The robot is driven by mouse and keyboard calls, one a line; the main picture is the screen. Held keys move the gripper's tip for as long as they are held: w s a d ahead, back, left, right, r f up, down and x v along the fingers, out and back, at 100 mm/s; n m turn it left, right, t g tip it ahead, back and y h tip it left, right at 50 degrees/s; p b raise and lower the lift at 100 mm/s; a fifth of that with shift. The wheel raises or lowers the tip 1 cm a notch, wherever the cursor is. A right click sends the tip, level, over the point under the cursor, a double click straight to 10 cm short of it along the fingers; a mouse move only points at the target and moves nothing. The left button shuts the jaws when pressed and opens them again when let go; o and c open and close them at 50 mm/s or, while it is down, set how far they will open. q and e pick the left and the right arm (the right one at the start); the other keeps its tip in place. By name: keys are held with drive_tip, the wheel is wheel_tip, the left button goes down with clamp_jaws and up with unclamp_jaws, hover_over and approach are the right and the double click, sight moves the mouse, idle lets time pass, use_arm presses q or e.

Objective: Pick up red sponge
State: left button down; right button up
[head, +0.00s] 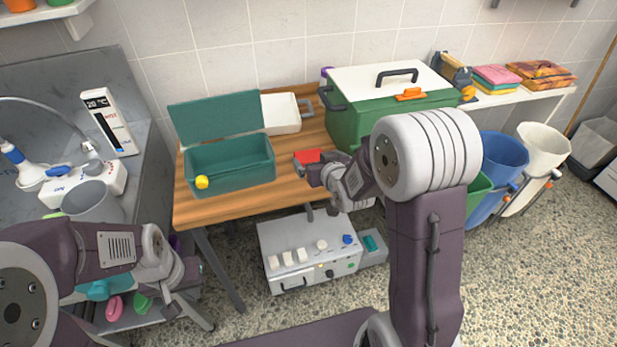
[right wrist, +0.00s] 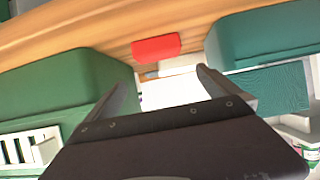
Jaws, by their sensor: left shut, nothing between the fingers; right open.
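The red sponge (head: 307,156) lies on the wooden table (head: 220,206), right of the open teal box (head: 232,178). In the right wrist view the sponge (right wrist: 156,47) shows beyond the gap between the fingers. My right gripper (head: 303,169) is open at the sponge's near side, and its fingers partly cover that edge. In the right wrist view the right gripper (right wrist: 163,82) has nothing between its fingers. My left gripper (head: 191,272) is shut and empty, low at the left below the table edge, far from the sponge.
A green box with a white lid (head: 395,85) stands right behind the sponge. A yellow knob (head: 202,182) is on the teal box's front. A white control unit (head: 308,252) sits under the table. Blue (head: 497,160) and white bins (head: 540,150) stand right.

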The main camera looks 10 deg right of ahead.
sight(310, 156)
drive_tip(key=shift+w+d+f, duration=0.15)
drive_tip(key=shift+w+f, duration=0.05)
drive_tip(key=shift+f, duration=0.9)
drive_tip(key=shift+w+r, duration=0.15)
drive_tip(key=x, duration=0.8)
drive_tip(key=shift+w+f, duration=0.3)
drive_tip(key=shift+s+r, duration=0.1)
drive_tip(key=c, duration=1.2)
